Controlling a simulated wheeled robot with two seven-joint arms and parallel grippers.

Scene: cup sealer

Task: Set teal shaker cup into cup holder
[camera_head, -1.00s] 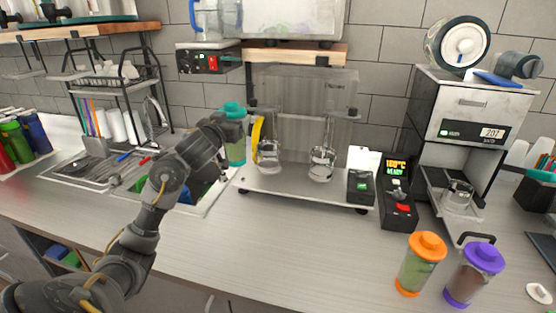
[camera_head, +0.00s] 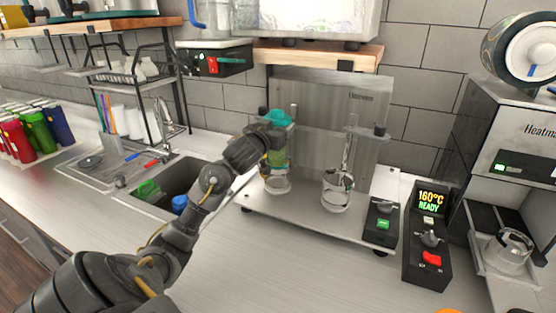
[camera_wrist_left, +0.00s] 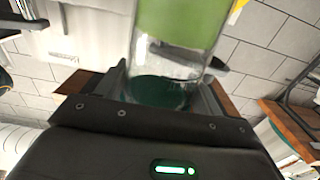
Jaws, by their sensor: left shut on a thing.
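The teal-lidded shaker cup (camera_head: 278,158), with green contents, is upright at the left station of the two-station machine. My left gripper (camera_head: 274,140) is shut on it near the teal lid. The wrist view shows the clear cup (camera_wrist_left: 180,55) between the fingers, with the dark teal lid at the jaws. A clear round cup holder (camera_head: 277,185) is on the white base directly below the cup. I cannot tell whether the cup's bottom touches it. A second clear holder (camera_head: 337,192) on the right is empty. My right gripper is not in view.
The machine's white base (camera_head: 310,222) carries a clear back panel (camera_head: 325,110) and a switch box (camera_head: 380,222). A controller reading 160°C READY (camera_head: 428,240) and the sealer (camera_head: 515,170) stand at right. A sink (camera_head: 180,190) is at left.

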